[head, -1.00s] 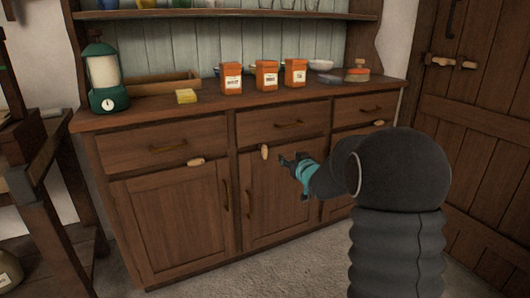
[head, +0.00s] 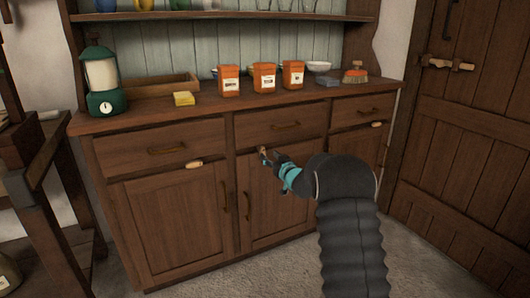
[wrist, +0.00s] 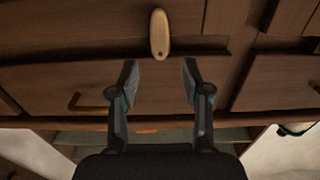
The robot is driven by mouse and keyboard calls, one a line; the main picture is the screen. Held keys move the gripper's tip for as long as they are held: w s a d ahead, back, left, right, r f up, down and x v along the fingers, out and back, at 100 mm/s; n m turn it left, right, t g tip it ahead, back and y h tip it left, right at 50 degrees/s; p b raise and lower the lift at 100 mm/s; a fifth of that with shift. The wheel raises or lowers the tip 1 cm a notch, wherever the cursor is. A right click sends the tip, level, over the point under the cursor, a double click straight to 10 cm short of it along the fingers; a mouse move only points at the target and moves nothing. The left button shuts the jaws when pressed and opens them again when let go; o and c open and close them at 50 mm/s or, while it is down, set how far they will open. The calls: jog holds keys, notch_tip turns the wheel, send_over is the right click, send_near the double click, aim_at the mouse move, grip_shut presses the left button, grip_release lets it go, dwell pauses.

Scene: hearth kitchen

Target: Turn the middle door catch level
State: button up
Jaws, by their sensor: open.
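The middle door catch (wrist: 159,33) is a pale wooden tab on the cabinet front, standing upright, with a dark pivot spot near one end. In the wrist view it is at the top centre, in line with the gap between my fingers and just beyond their tips. My gripper (wrist: 160,68) is open and empty. In the head view my gripper (head: 268,156) is at the top of the middle door (head: 270,195), below the middle drawer, and largely covers the catch. Whether a finger touches the catch I cannot tell.
The left catch (head: 194,165) and right catch (head: 377,124) lie level. Drawer handles and door handles stick out nearby. Three orange tins, a lantern (head: 104,82), a yellow sponge (head: 183,98) and a brush (head: 356,74) stand on the cabinet top. The floor in front is clear.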

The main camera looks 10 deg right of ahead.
aim_at(264, 151)
jog(key=shift+x, duration=2.5)
grip_shut()
